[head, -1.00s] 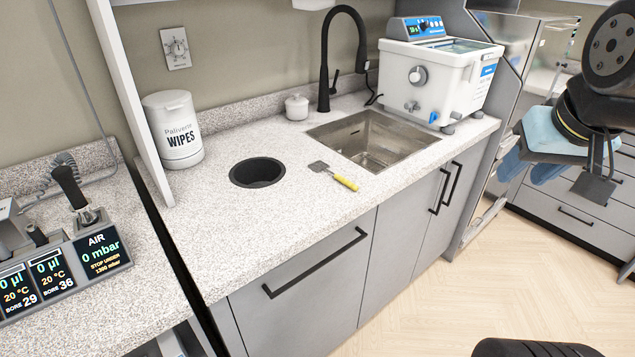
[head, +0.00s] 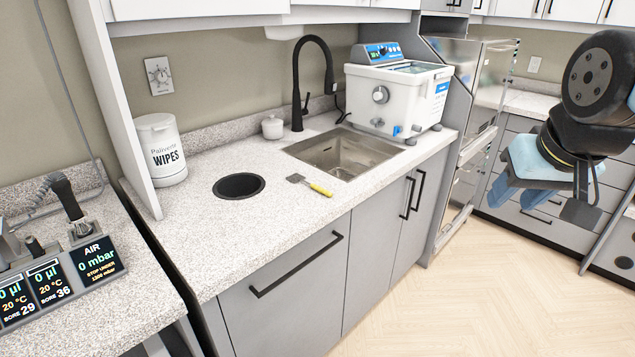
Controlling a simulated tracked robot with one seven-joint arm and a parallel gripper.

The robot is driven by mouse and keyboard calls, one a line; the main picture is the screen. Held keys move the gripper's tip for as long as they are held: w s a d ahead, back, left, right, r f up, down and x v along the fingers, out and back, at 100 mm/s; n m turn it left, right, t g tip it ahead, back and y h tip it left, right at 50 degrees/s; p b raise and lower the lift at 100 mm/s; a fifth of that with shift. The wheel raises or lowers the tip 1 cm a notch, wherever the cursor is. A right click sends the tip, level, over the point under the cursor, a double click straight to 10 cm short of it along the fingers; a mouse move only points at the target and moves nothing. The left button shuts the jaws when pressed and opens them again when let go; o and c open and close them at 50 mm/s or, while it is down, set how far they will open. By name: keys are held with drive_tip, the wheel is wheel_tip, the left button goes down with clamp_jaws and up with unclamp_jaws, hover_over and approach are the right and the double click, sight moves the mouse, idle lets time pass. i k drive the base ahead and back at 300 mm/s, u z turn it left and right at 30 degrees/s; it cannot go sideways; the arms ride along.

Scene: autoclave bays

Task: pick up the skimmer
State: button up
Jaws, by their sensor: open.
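The skimmer (head: 319,189) lies flat on the speckled counter (head: 215,260), between the round black hole and the sink. It has a yellow handle pointing to the lower right and a small flat grey head. My gripper (head: 522,208) hangs at the right of the picture, over the floor side and well apart from the skimmer. Its blue fingers point down and to the left, are open, and hold nothing that I can see.
The sink (head: 318,160) with a black tap (head: 297,90) is behind the skimmer. A white bath unit (head: 400,95) stands right of it. A wipes tub (head: 160,150), a small white jar (head: 272,127) and the round black hole (head: 239,186) are left. The counter front is clear.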

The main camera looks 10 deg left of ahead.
sight(323, 192)
drive_tip(key=z, duration=0.05)
drive_tip(key=i, duration=0.9)
drive_tip(key=u, duration=0.1)
